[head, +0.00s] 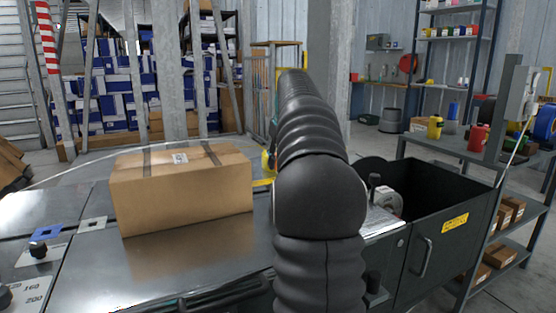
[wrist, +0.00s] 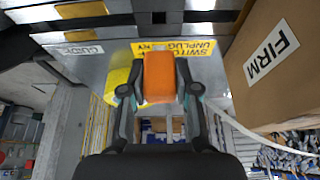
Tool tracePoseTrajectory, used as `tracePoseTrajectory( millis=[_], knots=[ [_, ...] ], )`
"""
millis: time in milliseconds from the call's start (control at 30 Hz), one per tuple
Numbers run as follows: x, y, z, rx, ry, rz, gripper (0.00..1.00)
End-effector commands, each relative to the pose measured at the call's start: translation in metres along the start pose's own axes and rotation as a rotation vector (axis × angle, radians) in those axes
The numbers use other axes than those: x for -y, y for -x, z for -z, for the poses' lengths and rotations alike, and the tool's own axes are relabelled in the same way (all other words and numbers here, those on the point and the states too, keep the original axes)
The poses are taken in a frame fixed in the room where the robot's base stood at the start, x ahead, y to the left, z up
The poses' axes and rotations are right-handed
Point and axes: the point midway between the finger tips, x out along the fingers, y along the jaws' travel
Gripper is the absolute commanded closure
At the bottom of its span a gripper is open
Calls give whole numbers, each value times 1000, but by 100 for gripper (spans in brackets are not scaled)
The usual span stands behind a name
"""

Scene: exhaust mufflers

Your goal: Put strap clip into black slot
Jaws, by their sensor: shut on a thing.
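My gripper (wrist: 160,98) shows in the wrist view, with its two dark fingers closed on the sides of an orange block (wrist: 159,78). This block is the only thing there that fits the strap clip. It is held up between the fingertips. A dark patch (wrist: 158,20) lies just beyond the block at the top of the wrist view; I cannot tell whether it is the black slot. In the head view my own arm hides the gripper and the clip, and no black slot can be made out for certain.
A cardboard box (head: 180,190) stands on the metal bench (head: 75,285) and shows at the right of the wrist view (wrist: 265,75). Blue (head: 46,231) and light grey (head: 92,224) square frames lie left of it. A dark open bin (head: 450,215) stands to the right.

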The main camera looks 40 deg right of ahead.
Motion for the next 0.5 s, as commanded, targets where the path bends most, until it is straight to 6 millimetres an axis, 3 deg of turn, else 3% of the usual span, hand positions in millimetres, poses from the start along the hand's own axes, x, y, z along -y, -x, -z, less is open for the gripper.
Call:
tracePoseTrajectory(
  millis=[500],
  knots=[
    [0, -30, -13, -1, 0, 0, 100]
  ],
)
